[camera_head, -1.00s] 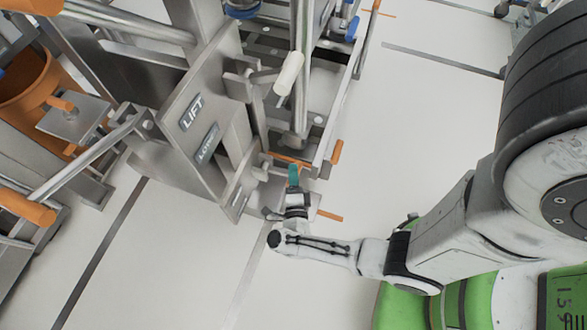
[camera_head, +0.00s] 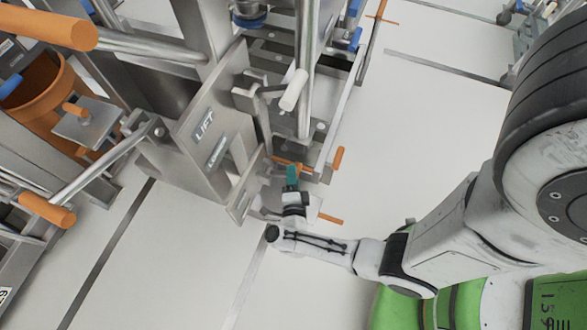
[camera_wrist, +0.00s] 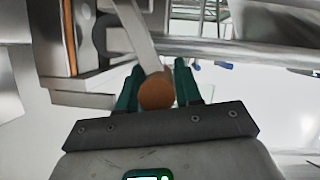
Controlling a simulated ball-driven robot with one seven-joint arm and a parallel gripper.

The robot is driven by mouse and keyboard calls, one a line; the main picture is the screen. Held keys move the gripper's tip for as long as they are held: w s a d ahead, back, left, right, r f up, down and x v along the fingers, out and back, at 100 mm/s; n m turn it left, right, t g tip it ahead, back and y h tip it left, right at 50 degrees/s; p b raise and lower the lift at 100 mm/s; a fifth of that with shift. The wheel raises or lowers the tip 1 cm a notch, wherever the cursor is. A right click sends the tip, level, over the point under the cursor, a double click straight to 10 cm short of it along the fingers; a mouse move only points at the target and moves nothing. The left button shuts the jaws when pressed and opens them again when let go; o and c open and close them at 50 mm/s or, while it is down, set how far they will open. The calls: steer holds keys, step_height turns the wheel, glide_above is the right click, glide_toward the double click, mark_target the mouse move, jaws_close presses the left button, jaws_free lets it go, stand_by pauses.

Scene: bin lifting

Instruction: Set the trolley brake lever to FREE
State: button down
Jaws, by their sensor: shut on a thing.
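The trolley (camera_head: 345,85) is a grey metal frame with tubes at the upper middle of the head view. My gripper (camera_head: 292,178) is at its near lower end, beside several orange handles. In the wrist view the teal fingers of my gripper (camera_wrist: 160,92) are closed around a lever's round orange end (camera_wrist: 157,92). The lever's flat grey arm (camera_wrist: 135,30) runs up and away from it. I take this lever to be the brake lever. No FREE marking is readable, and my gripper hides most of the lever in the head view.
A grey lift column with a LIFT label (camera_head: 204,123) stands just left of my gripper. An orange bin (camera_head: 35,95) is at the far left, with orange-gripped bars near it. The floor (camera_head: 430,140) right of the trolley is clear.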

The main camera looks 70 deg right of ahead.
steer(key=shift+w+r, duration=0.15)
steer(key=c, duration=0.8)
jaws_free()
steer(key=shift+c, duration=0.2)
steer(key=f+v, duration=0.1)
steer(key=v, duration=0.9)
steer(key=shift+s+a+r, duration=0.2)
steer(key=shift+a+r, duration=0.2)
steer(key=shift+r, duration=0.1)
